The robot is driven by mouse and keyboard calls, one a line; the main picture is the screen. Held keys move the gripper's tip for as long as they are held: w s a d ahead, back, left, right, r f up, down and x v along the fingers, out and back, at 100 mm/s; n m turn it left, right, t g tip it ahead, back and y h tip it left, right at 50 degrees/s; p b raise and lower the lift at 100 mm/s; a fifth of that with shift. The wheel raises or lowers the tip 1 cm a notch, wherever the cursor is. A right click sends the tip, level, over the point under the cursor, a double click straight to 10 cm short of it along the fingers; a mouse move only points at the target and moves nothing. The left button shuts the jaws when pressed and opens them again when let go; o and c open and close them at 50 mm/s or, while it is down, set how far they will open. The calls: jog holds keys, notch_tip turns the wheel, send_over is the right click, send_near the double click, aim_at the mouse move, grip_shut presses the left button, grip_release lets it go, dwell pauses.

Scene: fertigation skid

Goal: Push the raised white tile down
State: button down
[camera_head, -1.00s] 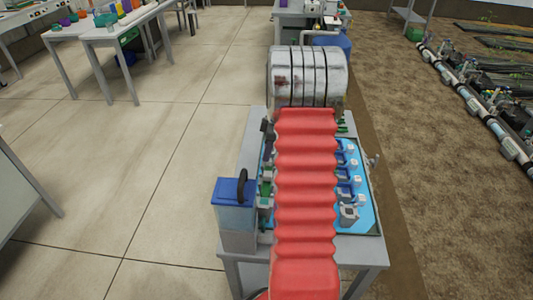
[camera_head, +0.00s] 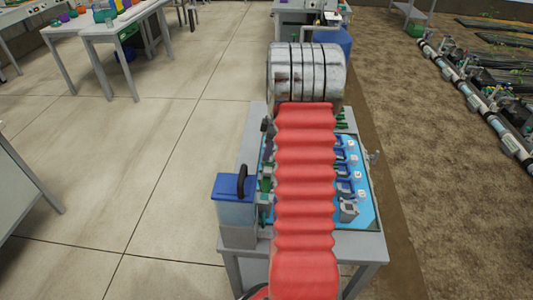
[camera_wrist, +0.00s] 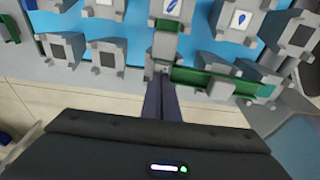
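White tiles sit in grey holders along the right side of a blue panel (camera_head: 369,205) in the head view, one of them a white tile (camera_head: 354,160). In the wrist view, a white tile with a blue drop mark (camera_wrist: 240,20) sits upper right, and another marked white tile (camera_wrist: 171,7) is at the top. I cannot tell which tile stands raised. My gripper (camera_wrist: 161,78) has its two dark fingers together, empty, beside a grey bracket and a green strip. My gripper is hidden in the head view behind my red-sleeved arm, which covers the panel's middle.
Dark-faced grey holders (camera_wrist: 107,58) stand left of my fingers. A blue-lidded box (camera_head: 237,205) stands at the table's left front corner. A green strip (camera_wrist: 205,80) lies right of my fingers. Open floor (camera_head: 150,170) lies left of the table.

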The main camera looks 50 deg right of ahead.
jog(key=shift+f, duration=0.1)
notch_tip(320, 180, up, 8)
dwell(1.2)
dwell(0.5)
jog(key=s+a+r+m+h, duration=0.1)
jog(key=a+r, duration=0.3)
jog(key=a, duration=0.4)
jog(key=s+a+r+m+t, duration=0.1)
jog(key=a+r, duration=0.4)
jog(key=a, duration=0.3)
jog(key=s+a+r+m+h, duration=0.15)
jog(key=a+r, duration=0.25)
jog(key=a, duration=0.4)
jog(key=s+a+r+m+t+y, duration=0.1)
jog(key=s+a+m, duration=0.3)
jog(key=s+a, duration=0.9)
jog(key=a+t, duration=0.1)
jog(key=a, duration=0.1)
jog(key=shift+s+a+t, duration=0.15)
jog(key=shift+a+t, duration=0.25)
